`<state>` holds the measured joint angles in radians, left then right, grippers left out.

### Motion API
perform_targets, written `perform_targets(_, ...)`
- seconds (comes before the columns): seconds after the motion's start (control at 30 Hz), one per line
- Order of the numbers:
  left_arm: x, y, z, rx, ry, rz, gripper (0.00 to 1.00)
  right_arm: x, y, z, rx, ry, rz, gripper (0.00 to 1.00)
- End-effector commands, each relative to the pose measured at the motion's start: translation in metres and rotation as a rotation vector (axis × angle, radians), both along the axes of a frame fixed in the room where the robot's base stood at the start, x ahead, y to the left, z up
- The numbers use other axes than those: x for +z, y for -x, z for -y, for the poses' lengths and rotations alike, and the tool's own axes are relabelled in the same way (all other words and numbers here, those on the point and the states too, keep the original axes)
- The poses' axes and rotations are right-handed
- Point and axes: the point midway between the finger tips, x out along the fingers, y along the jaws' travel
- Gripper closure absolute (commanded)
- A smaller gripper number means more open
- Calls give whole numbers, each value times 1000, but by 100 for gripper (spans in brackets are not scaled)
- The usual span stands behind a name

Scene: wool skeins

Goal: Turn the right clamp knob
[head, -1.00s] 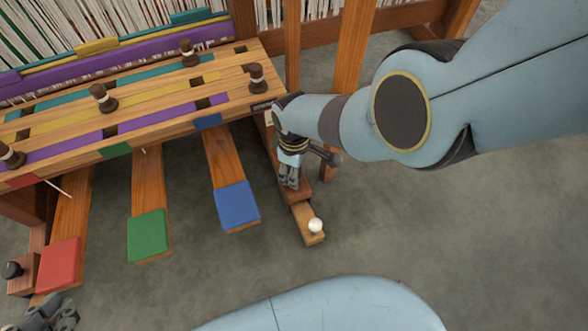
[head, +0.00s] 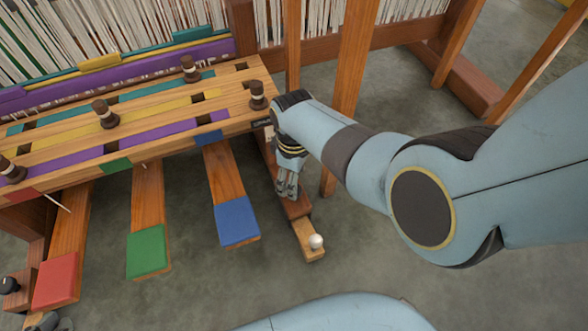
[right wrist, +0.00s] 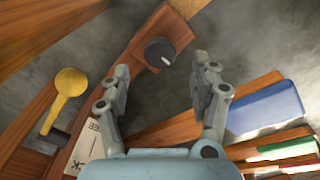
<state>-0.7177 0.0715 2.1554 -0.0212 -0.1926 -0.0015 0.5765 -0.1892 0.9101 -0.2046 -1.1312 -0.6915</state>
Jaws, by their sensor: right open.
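The right clamp knob (right wrist: 160,52) is round and black with a small white mark, on a wooden block in the right wrist view. My right gripper (right wrist: 162,78) is open, with its fingertips apart on either side of the knob's near edge. No contact shows. In the head view my right gripper (head: 287,188) points down over the wooden block right of the pedals, and the knob is hidden there. My left gripper (head: 50,322) is cut off at the lower left edge, so its opening cannot be judged.
A white ball (head: 316,241) tops a wooden lever just in front. Blue (head: 237,221), green (head: 146,251) and red (head: 56,280) pedals lie to the left. A yellow knobbed lever (right wrist: 70,82) stands beside the block. Another black knob (head: 10,285) is at far left.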

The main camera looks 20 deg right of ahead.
Motion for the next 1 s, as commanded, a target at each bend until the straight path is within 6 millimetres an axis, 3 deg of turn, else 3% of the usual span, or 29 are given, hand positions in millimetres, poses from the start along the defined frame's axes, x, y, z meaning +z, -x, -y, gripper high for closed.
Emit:
perform_targets(0.3,0,0,0,0,0,1,100,27,1,0,0,0,-1,38)
perform_targets(0.87,0,0,0,0,0,0,100,29,1,0,0,0,-1,38)
perform_targets(1.0,-2,0,-1,2,-4,-44,100,26,21,15,-55,9,-10,38)
